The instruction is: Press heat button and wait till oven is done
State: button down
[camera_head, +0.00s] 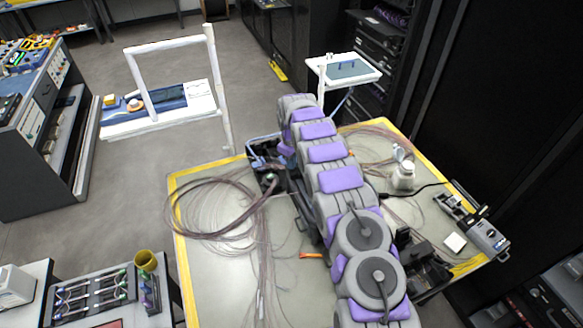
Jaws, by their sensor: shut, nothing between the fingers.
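A dark device with a bluish edge (262,152), probably the fusion splicer with the oven, sits at the back of the yellow-edged table (212,290). My grey and purple arm runs up over the table from the bottom right, and its far end bends down beside this device. I cannot make out my gripper's fingers there; the arm and the dark parts hide them. The heat button and any oven light or display are too small or hidden to see. I cannot tell whether anything touches the device.
Loops of thin fibre (215,208) lie on the table's left side. An orange tool (311,255) lies near the middle. Dark racks (480,90) rise behind on the right.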

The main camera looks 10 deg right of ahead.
jog(key=shift+r, duration=0.15)
jog(key=shift+r+p, duration=0.9)
jog(key=shift+r, duration=2)
jog(key=shift+f, duration=0.15)
